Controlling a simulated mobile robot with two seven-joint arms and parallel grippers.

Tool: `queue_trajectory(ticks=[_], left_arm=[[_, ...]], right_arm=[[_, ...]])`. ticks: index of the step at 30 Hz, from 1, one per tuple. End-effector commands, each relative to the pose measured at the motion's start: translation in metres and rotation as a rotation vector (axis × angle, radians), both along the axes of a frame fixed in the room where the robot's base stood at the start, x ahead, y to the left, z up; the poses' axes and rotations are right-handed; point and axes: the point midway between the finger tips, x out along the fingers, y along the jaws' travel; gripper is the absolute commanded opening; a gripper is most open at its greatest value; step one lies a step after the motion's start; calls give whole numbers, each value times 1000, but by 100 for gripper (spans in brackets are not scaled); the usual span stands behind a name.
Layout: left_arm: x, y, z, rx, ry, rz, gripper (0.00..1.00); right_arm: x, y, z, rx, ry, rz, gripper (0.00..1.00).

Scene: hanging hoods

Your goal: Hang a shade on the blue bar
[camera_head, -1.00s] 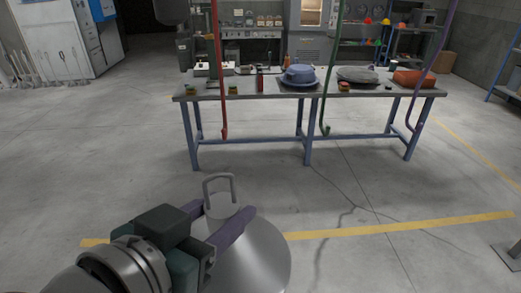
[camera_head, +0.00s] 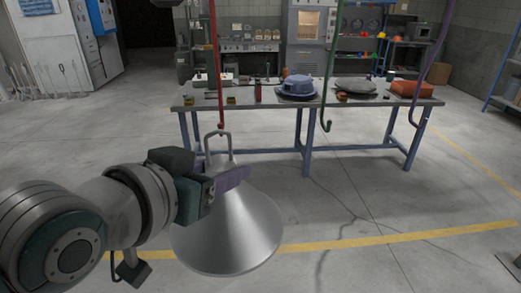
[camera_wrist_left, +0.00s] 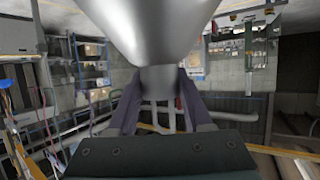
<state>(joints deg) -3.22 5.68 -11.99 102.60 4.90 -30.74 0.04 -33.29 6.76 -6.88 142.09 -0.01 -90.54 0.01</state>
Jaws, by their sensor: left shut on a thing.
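A silver cone-shaped metal shade (camera_head: 230,235) with a grey loop (camera_head: 217,133) on top hangs upright from my left gripper (camera_head: 222,178). The purple-grey fingers are shut on its narrow neck, below the loop. In the left wrist view the shade (camera_wrist_left: 158,30) fills the upper middle, its neck between the two fingers (camera_wrist_left: 158,88). Hooked bars hang from above in the head view: red (camera_head: 216,60), green (camera_head: 332,70) and purple (camera_head: 433,55). None looks plainly blue; the purple one is closest. The shade's loop shows just below the red bar's lower end. My right gripper is out of view.
The floor in front is clear, with yellow lines.

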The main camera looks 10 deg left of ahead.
Motion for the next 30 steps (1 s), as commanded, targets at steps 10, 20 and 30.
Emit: queue_trajectory(ticks=[10,20,30], left_arm=[[4,1,1,-1,-3,0,0],[10,3,1,-1,-3,0,0],[12,4,1,-1,-3,0,0]], right_arm=[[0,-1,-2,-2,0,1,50],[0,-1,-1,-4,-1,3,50],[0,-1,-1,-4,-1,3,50]])
